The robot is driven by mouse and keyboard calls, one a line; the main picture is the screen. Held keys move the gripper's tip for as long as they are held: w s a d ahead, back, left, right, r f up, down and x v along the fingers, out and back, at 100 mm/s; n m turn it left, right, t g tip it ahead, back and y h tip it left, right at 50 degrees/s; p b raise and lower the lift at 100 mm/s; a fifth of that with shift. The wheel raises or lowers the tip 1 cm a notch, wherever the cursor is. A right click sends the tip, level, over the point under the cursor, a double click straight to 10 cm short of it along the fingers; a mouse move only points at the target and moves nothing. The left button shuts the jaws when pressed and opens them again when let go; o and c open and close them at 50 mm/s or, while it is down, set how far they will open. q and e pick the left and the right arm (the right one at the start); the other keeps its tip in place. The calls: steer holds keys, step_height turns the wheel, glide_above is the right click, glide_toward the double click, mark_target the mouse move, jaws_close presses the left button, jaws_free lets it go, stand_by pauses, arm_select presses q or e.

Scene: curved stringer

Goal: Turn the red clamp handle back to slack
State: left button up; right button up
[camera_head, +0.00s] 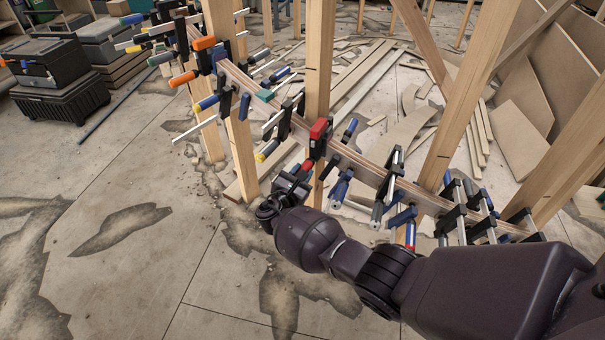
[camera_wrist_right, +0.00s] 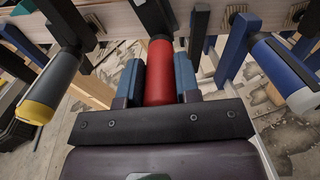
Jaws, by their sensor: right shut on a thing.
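The red clamp handle (camera_head: 307,166) belongs to a clamp with a red and black head (camera_head: 320,130) on the curved wooden stringer (camera_head: 350,158). My right gripper (camera_head: 298,178) reaches in from the lower right and is shut on the red handle. In the right wrist view the red handle (camera_wrist_right: 160,73) sits between the two blue-padded fingers of the right gripper (camera_wrist_right: 159,78). The handle's far end meets a black part of the clamp. The gripper hides part of the handle in the head view. My left gripper is not in view.
Other clamps crowd the stringer, including a blue-handled one (camera_head: 340,190) to the right and a yellow-tipped one (camera_head: 268,150) to the left. Wooden posts (camera_head: 319,60) stand along it. Black cases (camera_head: 62,97) stand at the far left. The concrete floor at front left is clear.

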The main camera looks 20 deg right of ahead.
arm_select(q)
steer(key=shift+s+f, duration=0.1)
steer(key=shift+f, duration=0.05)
arm_select(e)
steer(key=shift+n, duration=0.3)
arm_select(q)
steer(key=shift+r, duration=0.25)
arm_select(e)
steer(key=o, duration=0.9)
steer(key=shift+s+a, duration=0.15)
steer(key=shift+a, duration=0.05)
arm_select(q)
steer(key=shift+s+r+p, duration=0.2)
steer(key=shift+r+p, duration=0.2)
steer(key=shift+p, duration=0.6)
arm_select(e)
steer(key=shift+v, duration=5.15)
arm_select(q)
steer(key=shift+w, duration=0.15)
